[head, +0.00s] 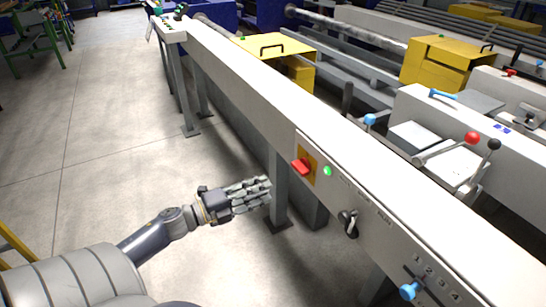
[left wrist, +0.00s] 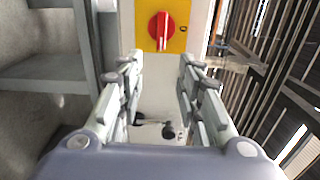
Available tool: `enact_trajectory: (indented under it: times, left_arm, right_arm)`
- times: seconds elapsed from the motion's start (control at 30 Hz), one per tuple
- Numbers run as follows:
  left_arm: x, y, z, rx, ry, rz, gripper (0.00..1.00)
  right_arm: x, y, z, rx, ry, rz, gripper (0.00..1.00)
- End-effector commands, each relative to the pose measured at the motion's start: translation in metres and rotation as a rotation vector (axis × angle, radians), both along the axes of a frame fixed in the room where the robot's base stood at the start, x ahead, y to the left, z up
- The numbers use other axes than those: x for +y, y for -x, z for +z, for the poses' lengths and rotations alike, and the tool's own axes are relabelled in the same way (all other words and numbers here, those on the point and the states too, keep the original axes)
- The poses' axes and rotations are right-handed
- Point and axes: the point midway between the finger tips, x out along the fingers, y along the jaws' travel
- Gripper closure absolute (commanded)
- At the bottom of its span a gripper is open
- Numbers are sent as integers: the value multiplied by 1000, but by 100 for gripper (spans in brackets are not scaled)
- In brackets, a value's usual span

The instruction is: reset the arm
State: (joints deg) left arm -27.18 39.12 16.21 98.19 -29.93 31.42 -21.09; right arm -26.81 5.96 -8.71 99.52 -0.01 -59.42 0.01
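My left arm (head: 150,238) reaches in from the lower left in the head view. Its gripper (head: 266,190) is held just left of the runout table's side panel. In the left wrist view the gripper's two fingers (left wrist: 163,68) stand apart with nothing between them. A red switch (head: 302,167) on a yellow plate (head: 309,152) is close to the fingertips but looks apart from them. The red switch also shows in the left wrist view (left wrist: 161,27), beyond the fingertips. My right gripper is not in view.
The long white runout table beam (head: 235,72) runs diagonally. Near the switch are a lit green button (head: 327,171), a black handle (head: 348,222) and a blue knob (head: 410,290). Levers with red (head: 472,138) and black balls stand at right. The floor (head: 100,130) at left is mostly clear.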

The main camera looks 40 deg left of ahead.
Motion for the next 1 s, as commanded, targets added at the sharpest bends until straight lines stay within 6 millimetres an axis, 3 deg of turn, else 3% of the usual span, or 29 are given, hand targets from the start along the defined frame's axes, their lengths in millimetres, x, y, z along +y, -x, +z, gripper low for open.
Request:
enact_trajectory:
  times: [0.27, 0.43, 0.57, 0.73, 0.9, 1.0]
  left_arm:
    - [0, -1, -2, 5, 8, 9, 67]
    - [8, -3, -32, 86, 129, 144, 67]
    - [14, 2, -87, 235, 318, 353, 67]
    - [-1, 32, -177, 492, 575, 634, 67]
    - [-51, 85, -260, 788, 783, 879, 67]
    - [-88, 119, -294, 953, 866, 991, 67]
  right_arm:
    - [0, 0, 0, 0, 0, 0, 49]
    - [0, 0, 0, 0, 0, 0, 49]
    - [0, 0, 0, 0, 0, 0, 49]
    - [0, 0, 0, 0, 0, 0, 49]
    - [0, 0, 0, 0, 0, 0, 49]
    - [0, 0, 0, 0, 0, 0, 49]
